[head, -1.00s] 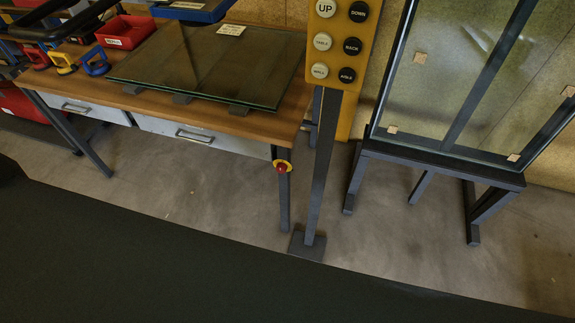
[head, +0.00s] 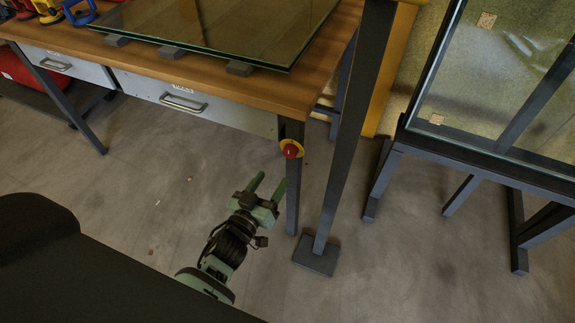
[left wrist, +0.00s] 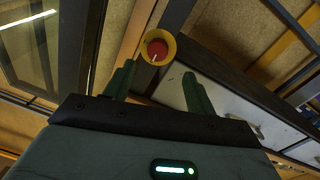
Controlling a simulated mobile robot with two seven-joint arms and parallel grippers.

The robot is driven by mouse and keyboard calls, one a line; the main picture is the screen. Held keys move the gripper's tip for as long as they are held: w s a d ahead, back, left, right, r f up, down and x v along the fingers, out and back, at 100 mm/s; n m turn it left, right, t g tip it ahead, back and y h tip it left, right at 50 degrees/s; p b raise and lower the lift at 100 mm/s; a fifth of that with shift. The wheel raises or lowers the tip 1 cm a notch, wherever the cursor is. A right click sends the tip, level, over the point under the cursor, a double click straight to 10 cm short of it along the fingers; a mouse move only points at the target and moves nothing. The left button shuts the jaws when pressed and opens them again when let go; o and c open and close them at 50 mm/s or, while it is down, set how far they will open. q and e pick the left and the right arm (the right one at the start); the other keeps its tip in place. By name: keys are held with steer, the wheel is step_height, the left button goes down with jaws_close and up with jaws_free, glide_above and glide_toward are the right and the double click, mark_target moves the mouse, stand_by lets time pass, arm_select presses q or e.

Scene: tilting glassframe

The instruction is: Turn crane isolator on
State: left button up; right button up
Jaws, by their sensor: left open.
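The crane isolator is a red knob on a yellow round plate (head: 291,150), fixed to the table leg below the right front corner of the wooden table. A white mark shows on the red knob in the left wrist view (left wrist: 157,50). My left gripper (head: 267,186) is open and empty, below and a little left of the knob, its green fingers pointing up toward it. In the left wrist view the knob appears beyond and between the two fingertips (left wrist: 159,72), apart from them. My right gripper is not in view.
The wooden table (head: 240,92) has drawers (head: 184,104) and carries a glass sheet (head: 235,25). A dark post on a square foot (head: 316,256) stands right of the knob. A dark glass frame stand (head: 480,161) is further right. The floor in front is clear.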

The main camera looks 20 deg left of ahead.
mark_target(288, 155)
arm_select(q)
steer(key=shift+w+d+r, duration=0.1)
steer(key=shift+w+r, duration=0.1)
steer(key=shift+w, duration=0.25)
steer(key=shift+w+d+b, duration=0.2)
steer(key=shift+w+b, duration=0.15)
steer(key=shift+w, duration=1.55)
steer(key=shift+w+d+b, duration=0.2)
steer(key=shift+w+b, duration=0.15)
steer(key=shift+w, duration=1.55)
steer(key=shift+c, duration=0.8)
steer(key=c, duration=0.8)
steer(key=shift+c, duration=0.2)
